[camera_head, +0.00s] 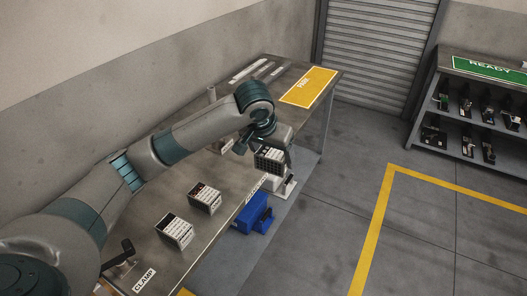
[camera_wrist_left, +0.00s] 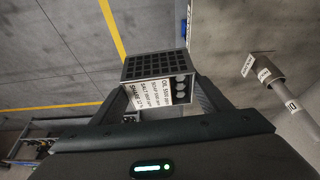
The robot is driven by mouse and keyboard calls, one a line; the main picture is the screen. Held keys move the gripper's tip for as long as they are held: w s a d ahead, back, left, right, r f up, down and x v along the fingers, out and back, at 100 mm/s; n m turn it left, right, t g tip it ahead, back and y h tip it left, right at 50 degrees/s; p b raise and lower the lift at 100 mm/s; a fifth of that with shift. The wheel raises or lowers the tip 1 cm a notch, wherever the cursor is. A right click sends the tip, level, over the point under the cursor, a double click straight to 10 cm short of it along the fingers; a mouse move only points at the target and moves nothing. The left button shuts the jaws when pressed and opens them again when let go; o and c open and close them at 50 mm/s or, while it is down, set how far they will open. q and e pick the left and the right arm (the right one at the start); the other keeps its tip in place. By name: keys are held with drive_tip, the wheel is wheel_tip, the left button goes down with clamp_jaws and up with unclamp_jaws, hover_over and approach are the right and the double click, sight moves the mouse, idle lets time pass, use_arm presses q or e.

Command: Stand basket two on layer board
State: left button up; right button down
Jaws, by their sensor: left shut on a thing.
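A small basket (camera_head: 270,160) with a dark gridded face and a white printed label is held by my left gripper (camera_head: 264,146) near the bench's right edge. In the left wrist view the same basket (camera_wrist_left: 158,66) sits between the fingers of my left gripper (camera_wrist_left: 160,103), which are shut on it. It appears clear of the bench top. Two similar labelled baskets stand on the bench, one nearer (camera_head: 174,233) and one farther (camera_head: 205,198). I cannot tell which is basket two, and I cannot pick out a layer board. My right gripper is not in view.
The bench (camera_head: 228,220) carries a yellow "PARK" mat (camera_head: 308,88) at its far end and a "CLAMP" label (camera_head: 145,280) in front. A blue object (camera_head: 253,213) sits low beside it. A shelf (camera_head: 470,140) stands at right. Open floor (camera_head: 340,190) lies between.

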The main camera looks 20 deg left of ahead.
use_arm(q)
drive_tip(key=s+d+r, duration=0.1)
drive_tip(key=s+d, duration=0.1)
drive_tip(key=s, duration=0.3)
drive_tip(key=s+d+r, duration=0.2)
drive_tip(key=s, duration=0.3)
drive_tip(key=shift+r, duration=0.3)
